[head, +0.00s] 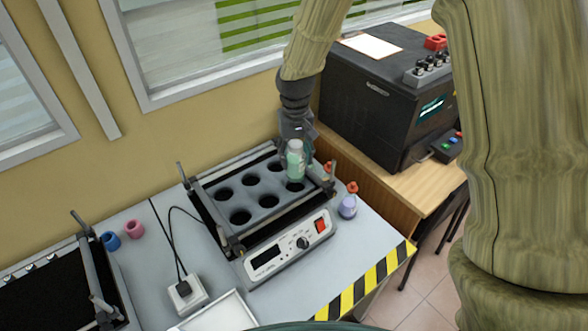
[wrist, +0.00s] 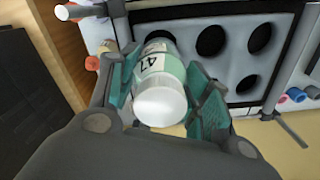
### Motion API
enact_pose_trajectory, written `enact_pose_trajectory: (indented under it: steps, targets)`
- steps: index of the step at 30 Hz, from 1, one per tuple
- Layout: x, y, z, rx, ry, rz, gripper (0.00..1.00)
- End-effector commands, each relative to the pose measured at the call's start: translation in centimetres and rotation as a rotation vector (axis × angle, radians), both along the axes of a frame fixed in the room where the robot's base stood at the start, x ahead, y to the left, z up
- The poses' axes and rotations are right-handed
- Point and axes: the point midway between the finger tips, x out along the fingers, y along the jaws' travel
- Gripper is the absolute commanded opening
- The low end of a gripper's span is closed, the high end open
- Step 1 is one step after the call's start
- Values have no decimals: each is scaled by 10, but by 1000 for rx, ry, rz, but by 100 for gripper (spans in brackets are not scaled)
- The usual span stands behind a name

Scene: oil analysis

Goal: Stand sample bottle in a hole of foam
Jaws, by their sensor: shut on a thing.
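The sample bottle (head: 295,160) has a white cap and a pale green label; in the wrist view the bottle (wrist: 160,85) shows the number 47. My gripper (head: 297,140) is shut on it, with teal finger pads on both sides in the wrist view (wrist: 162,90). The grey foam (head: 247,204) with several dark round holes sits in the shaker's frame. The bottle is upright or nearly so at the foam's back right, over or at a hole there. Its bottom is hidden by the bottle itself in the wrist view, and I cannot tell whether it is inside the hole.
The shaker's control panel (head: 290,250) faces front. A small purple bottle (head: 348,207) stands right of it. A black machine (head: 385,90) is on the wooden table behind. A power socket (head: 187,295), white tray (head: 218,315) and blue and pink rings (head: 134,228) are at left.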

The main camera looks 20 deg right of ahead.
Motion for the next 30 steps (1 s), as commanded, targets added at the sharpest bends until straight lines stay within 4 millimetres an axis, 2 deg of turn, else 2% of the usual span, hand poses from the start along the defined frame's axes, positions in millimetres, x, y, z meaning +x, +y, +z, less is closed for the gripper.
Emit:
enact_pose_trajectory:
  steps: [3,14,21,30]
  targets:
    - [-1,0,-12,0,2,0,19]
    - [0,2,-30,0,1,2,19]
    - [0,1,-56,0,0,2,19]
    - [1,1,-61,0,-2,2,19]
